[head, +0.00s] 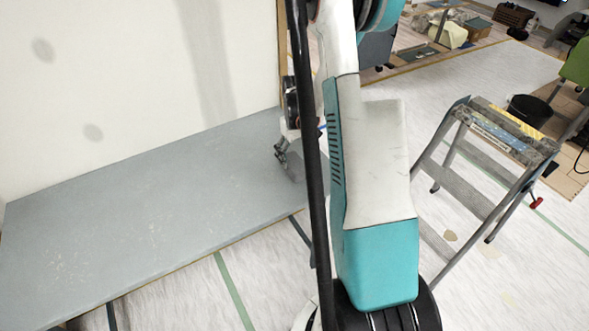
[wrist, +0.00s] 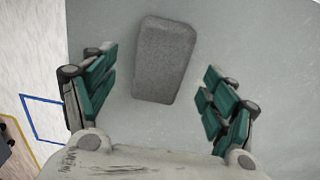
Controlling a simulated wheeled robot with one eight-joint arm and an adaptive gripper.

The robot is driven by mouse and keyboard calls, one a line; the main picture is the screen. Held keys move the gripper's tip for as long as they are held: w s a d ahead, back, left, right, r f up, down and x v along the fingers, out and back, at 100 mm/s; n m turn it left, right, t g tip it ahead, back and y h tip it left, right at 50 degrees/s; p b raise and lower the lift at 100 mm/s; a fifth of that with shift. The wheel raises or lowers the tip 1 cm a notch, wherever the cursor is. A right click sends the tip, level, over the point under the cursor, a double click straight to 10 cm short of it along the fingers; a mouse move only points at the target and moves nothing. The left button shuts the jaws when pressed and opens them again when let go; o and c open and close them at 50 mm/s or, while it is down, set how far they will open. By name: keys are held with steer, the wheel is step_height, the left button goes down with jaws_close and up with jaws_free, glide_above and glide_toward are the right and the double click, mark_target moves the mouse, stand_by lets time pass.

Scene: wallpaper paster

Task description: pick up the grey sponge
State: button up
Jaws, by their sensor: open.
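The grey sponge (wrist: 163,60) is a speckled, rounded block in the upper middle of the wrist view, lying on a pale grey surface. My gripper (wrist: 159,62) is open, with a green-padded finger on each side of the view. The sponge shows between and beyond the fingertips, with visible gaps on both sides; nothing is held. In the head view my gripper (head: 281,152) is partly hidden by my arm, over the right end of the grey board (head: 150,215). A darker grey patch beside it there may be the sponge, but I cannot tell surely.
A white wall panel (head: 130,80) rises behind the board. A stepladder (head: 470,190) stands on the floor at the right, with a black bucket (head: 528,110) behind it. The rest of the board is clear.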

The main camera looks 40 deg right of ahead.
mark_target(296, 163)
steer(key=shift+a+f+b, duration=0.1)
steer(key=shift+f+b, duration=1.2)
steer(key=shift+f, duration=1.45)
steer(key=shift+r, duration=0.1)
steer(key=shift+c, duration=0.3)
steer(key=c, duration=1.1)
steer(key=shift+r, duration=0.1)
step_height(296, 163, up, 20)
steer(key=p, duration=0.6)
steer(key=shift+p, duration=0.35)
